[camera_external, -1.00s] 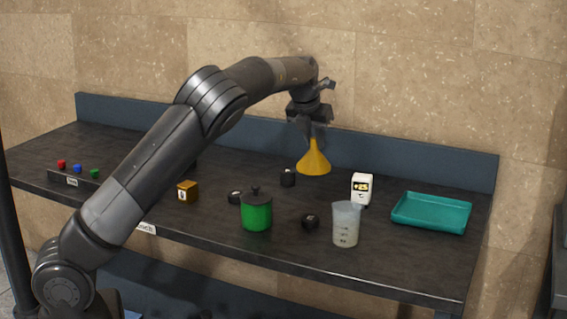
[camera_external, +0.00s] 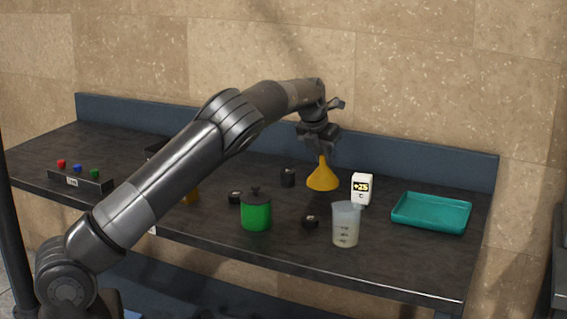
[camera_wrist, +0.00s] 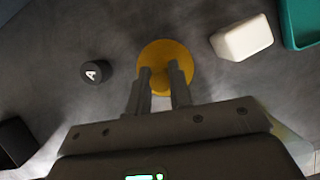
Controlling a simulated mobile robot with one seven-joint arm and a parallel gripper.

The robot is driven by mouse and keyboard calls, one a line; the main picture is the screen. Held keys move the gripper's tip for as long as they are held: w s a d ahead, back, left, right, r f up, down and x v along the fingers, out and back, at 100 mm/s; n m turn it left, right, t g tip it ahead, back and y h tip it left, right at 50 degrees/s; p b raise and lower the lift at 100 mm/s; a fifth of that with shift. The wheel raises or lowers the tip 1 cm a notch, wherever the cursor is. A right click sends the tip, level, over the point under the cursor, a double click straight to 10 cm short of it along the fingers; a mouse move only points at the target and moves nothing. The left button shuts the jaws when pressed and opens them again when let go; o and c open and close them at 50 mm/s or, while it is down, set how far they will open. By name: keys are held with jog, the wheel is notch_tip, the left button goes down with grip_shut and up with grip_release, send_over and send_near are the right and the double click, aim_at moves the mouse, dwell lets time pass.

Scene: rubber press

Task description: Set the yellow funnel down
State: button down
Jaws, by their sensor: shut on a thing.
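The yellow funnel (camera_external: 322,180) is upright with its wide mouth down and its narrow stem up, at the back of the dark bench. My gripper (camera_external: 321,152) is above it, shut on its stem. In the wrist view the yellow funnel (camera_wrist: 165,50) shows as a round disc beyond the fingers, with the fingertips of my gripper (camera_wrist: 162,82) on either side of its stem. I cannot tell for sure whether its rim touches the bench or hangs just above it.
A white display device (camera_external: 362,188) stands close to the funnel's right. A black weight (camera_external: 287,178) is to its left. A translucent beaker (camera_external: 346,226), a green lidded pot (camera_external: 256,212) and small black weights are nearer the front. A teal tray (camera_external: 432,226) lies right.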

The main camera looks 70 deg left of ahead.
aim_at(320, 161)
jog(key=shift+a+f, duration=0.1)
jog(key=shift+f, duration=1.95)
jog(key=c, duration=1.3)
grip_release()
jog(key=shift+f, duration=0.15)
jog(key=v, duration=1.2)
jog(key=shift+r, duration=0.25)
